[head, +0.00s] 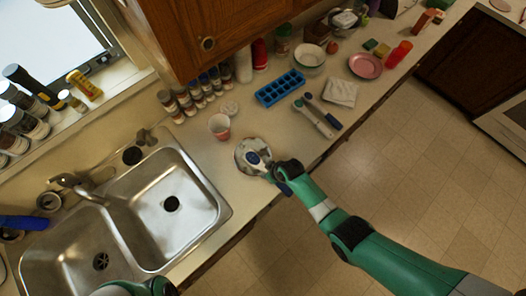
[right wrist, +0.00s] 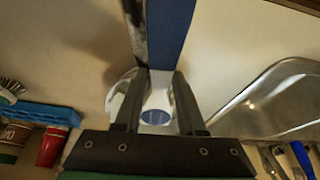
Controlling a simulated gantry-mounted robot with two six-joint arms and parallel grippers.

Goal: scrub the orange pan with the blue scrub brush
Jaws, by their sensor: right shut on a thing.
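My right gripper (head: 262,164) is at a round, shiny grey-and-white thing (head: 243,146) on the counter right of the sink. Its rim looks tan, and a dark blue part shows at the fingers. I cannot tell whether this is the pan. A dark blue-handled utensil (head: 324,112) and a pale teal one lie on the counter; a bristled brush head (right wrist: 10,88) shows at the left of the right wrist view.
The double steel sink (head: 205,170) lies left of my right gripper. A red-and-white cup (head: 219,126), spice jars (head: 186,98), a blue ice tray (head: 279,88), a white cloth (head: 340,92) and a pink plate (head: 366,66) stand behind and right. The counter's front edge is close.

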